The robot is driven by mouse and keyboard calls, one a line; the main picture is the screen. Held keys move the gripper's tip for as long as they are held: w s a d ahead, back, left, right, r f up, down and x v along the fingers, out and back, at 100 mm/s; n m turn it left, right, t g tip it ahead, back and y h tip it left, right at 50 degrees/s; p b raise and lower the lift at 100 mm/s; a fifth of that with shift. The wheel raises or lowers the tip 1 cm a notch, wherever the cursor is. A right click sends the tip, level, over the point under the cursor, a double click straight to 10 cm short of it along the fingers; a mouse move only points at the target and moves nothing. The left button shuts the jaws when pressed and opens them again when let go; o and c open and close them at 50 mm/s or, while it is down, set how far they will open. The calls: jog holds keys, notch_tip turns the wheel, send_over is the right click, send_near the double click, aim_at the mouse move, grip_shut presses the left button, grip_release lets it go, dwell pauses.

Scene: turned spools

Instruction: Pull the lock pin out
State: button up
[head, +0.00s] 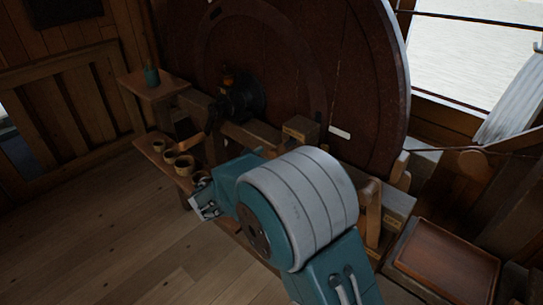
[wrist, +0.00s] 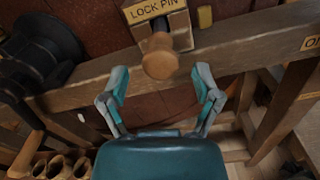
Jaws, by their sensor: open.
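The lock pin (wrist: 160,57) shows in the wrist view as a round wooden knob on a turned stem. It sticks out of a wooden block (wrist: 181,28) under a yellow "LOCK PIN" plate (wrist: 154,9). My gripper (wrist: 161,76) is open and empty, one finger to each side of the knob in the picture, with visible gaps on both sides. I cannot tell how far the fingertips are from the knob in depth. In the head view my gripper (head: 207,199) shows left of my arm. The block (head: 301,129) shows behind my arm there; I cannot make out the knob.
A large dark wooden wheel (head: 270,70) with a black hub (head: 240,96) stands behind a wooden beam (wrist: 95,91). Small wooden cups (wrist: 60,166) sit on a low shelf at the left. A green cup (head: 152,76) stands on a higher shelf. Open floor lies front left.

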jog(key=v, duration=1)
jog(key=shift+a, duration=0.25)
jog(key=s+d+r+m+g, duration=0.1)
jog(key=s+d+m+g, duration=0.2)
jog(key=d, duration=0.4)
jog(key=s+d+r+m+g+y, duration=0.1)
jog(key=s+d+r+m+g, duration=0.1)
jog(key=d+m+g, duration=0.35)
jog(key=s+d+r+m+g, duration=0.1)
jog(key=s+d+m, duration=0.15)
jog(key=d, duration=0.65)
jog(key=s+d+m+y, duration=0.2)
jog(key=s+m+y, duration=0.3)
jog(key=s+m, duration=0.2)
jog(key=s+d+r+m+y, duration=0.1)
jog(key=s+d+m+y, duration=0.2)
jog(key=s+m+y, duration=0.2)
jog(key=s+m+t, duration=0.1)
jog(key=s+m, duration=0.1)
jog(key=shift+s+d+r, duration=0.2)
jog(key=shift+s+r, duration=0.15)
jog(key=shift+o, duration=0.2)
